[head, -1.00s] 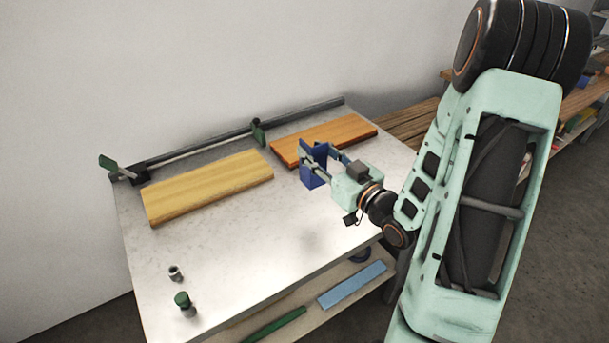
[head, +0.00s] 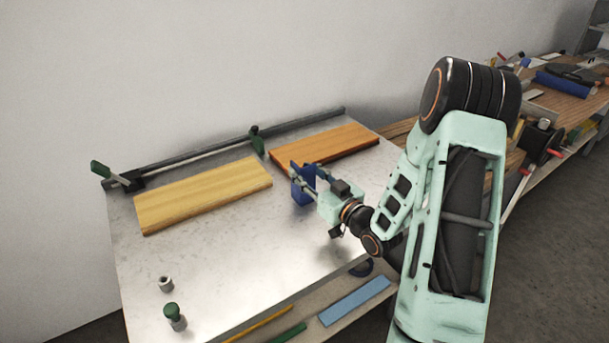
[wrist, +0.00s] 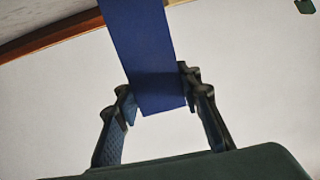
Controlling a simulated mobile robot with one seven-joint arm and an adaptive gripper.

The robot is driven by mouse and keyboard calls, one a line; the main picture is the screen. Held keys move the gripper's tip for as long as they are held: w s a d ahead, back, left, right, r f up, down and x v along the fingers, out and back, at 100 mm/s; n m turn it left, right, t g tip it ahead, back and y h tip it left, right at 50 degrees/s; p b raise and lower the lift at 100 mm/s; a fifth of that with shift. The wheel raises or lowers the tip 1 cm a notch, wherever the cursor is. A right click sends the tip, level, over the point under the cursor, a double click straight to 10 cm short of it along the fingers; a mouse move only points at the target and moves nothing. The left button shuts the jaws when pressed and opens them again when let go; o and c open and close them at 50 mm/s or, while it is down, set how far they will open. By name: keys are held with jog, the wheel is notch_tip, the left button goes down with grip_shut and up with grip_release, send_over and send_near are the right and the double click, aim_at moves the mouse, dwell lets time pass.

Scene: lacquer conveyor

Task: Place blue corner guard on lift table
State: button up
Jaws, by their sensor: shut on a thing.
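The blue corner guard (head: 303,192) is a dark blue, angled piece. My gripper (head: 306,180) is shut on it, over the right half of the metal-topped table (head: 230,240), just on the near side of the orange board. In the wrist view the guard (wrist: 155,60) stands between the two fingers of my gripper (wrist: 158,100), with the pale tabletop (wrist: 240,70) behind it. I cannot tell whether the guard's lower edge touches the tabletop. No label shows whether this table is the lift table.
A yellow board (head: 203,195) and an orange board (head: 325,146) lie along the back, before a rail (head: 210,145) with green-handled clamps. A green-topped peg (head: 174,315) and a small metal piece (head: 165,284) stand front left. The middle front is clear. A cluttered wooden bench (head: 560,90) stands right.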

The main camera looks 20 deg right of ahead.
jog(key=o, duration=1.2)
jog(key=shift+f, duration=0.1)
jog(key=shift+o, duration=0.2)
